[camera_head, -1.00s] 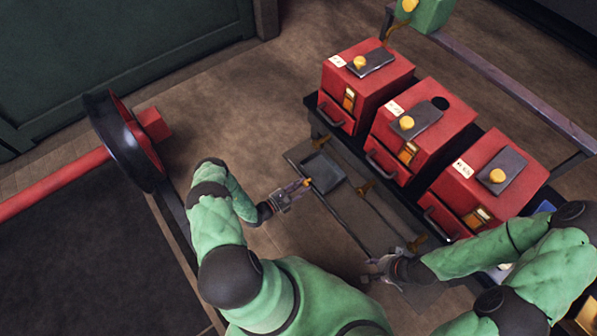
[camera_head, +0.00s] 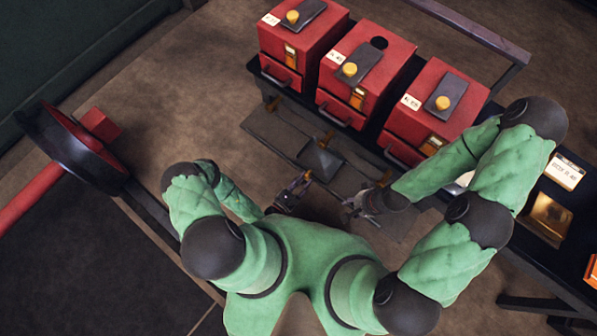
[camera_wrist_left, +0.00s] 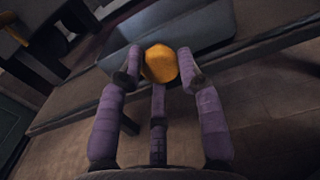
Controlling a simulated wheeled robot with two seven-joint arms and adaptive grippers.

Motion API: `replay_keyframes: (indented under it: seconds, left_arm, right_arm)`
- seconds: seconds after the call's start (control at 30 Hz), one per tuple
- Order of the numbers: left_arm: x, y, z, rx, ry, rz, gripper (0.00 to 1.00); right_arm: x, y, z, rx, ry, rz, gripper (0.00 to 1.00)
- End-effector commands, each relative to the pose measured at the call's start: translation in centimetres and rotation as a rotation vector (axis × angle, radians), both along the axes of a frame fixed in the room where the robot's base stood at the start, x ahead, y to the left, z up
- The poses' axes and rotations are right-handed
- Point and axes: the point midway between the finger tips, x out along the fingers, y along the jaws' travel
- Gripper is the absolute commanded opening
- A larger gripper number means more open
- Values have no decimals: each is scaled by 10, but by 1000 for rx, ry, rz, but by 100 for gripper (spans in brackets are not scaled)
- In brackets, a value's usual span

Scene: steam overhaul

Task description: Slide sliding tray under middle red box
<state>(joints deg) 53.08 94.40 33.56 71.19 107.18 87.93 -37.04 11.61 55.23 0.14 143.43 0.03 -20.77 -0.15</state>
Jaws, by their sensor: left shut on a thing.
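The sliding tray (camera_head: 319,163), a small dark grey plate, lies on the low rail shelf below and in front of the middle red box (camera_head: 397,56). My left gripper (camera_head: 304,181) is at the tray's near edge. In the left wrist view its purple fingers (camera_wrist_left: 161,70) are shut around a yellow knob (camera_wrist_left: 160,63), with the grey tray (camera_wrist_left: 205,25) behind it. My right gripper (camera_head: 352,204) hangs to the right of the tray, apart from it; its finger opening is too small to judge.
A left red box (camera_head: 318,38) and a right red box (camera_head: 465,112) flank the middle one on the dark bench. A black-rimmed wheel (camera_head: 50,150) with a red shaft stands at left.

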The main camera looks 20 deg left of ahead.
Motion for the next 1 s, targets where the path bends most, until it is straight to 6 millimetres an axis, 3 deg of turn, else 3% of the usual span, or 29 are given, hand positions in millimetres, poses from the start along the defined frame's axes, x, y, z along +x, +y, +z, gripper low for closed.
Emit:
replay_keyframes:
  seconds: [0.27,0.3,0.37,0.77,1.0]
  left_arm:
    - [0,0,-1,1,2,1,0]
    - [0,0,-1,1,2,1,45]
    - [0,0,-1,0,1,1,61]
    - [-2,1,0,0,1,1,61]
    - [-20,10,-1,0,2,5,61]
  right_arm:
    - [0,0,0,0,0,0,40]
    - [0,0,0,0,0,0,40]
    - [0,0,0,0,0,0,40]
    - [0,0,0,0,0,0,40]
    - [0,0,0,0,0,0,40]
